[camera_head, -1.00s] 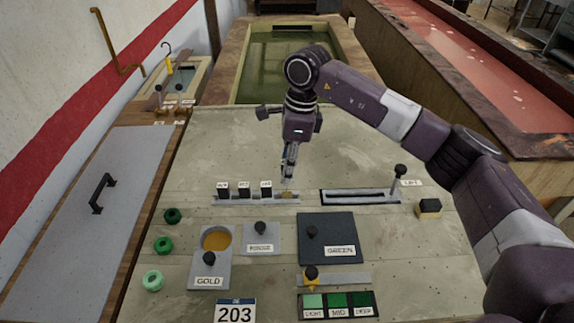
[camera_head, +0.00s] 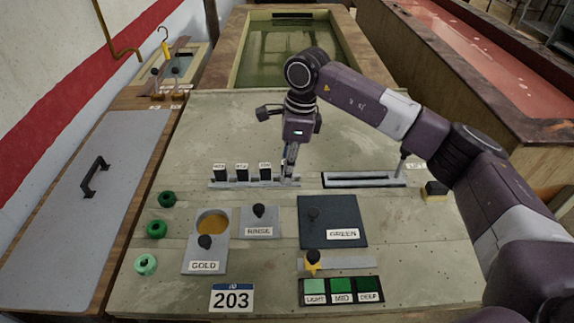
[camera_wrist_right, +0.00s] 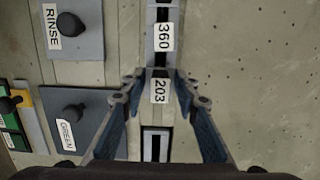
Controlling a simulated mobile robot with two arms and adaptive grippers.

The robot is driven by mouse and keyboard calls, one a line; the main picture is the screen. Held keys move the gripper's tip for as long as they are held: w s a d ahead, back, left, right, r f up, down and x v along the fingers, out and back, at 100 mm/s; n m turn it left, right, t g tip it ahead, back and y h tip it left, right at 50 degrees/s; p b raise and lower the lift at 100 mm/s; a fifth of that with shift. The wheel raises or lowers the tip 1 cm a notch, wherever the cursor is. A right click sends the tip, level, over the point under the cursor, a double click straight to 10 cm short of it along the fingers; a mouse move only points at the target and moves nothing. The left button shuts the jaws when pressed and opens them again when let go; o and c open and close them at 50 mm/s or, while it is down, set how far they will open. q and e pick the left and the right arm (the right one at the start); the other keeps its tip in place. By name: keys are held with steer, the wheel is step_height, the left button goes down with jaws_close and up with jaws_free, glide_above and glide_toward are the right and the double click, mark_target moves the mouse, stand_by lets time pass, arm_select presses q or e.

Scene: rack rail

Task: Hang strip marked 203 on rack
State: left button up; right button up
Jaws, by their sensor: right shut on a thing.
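My right gripper (camera_head: 288,172) points down at the right end of the rack rail (camera_head: 240,184), near the back middle of the bench. In the right wrist view my right gripper (camera_wrist_right: 158,82) is shut on a strip labelled 203 (camera_wrist_right: 159,91), in line with the rail and just beside the strip labelled 360 (camera_wrist_right: 164,37). I cannot tell whether the 203 strip rests on the rail. Several dark labelled strips (camera_head: 242,174) stand upright along the rail to the left of my gripper. My left gripper is not in view.
A slotted lever track (camera_head: 362,180) lies right of the rail. Nearer are the GOLD pot (camera_head: 212,224), RINSE lid (camera_head: 260,222), dark GREEN lid (camera_head: 340,210) and a 203 sign (camera_head: 232,298). Green rings (camera_head: 157,229) lie at left. Water-filled basins stand behind.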

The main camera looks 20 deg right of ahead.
steer(key=shift+f+b, duration=0.5)
steer(key=shift+f, duration=0.1)
stand_by(0.6)
steer(key=o, duration=1.1)
steer(key=shift+c, duration=0.2)
steer(key=shift+r+p, duration=1.85)
steer(key=shift+r, duration=1.7)
steer(key=shift+f, duration=0.15)
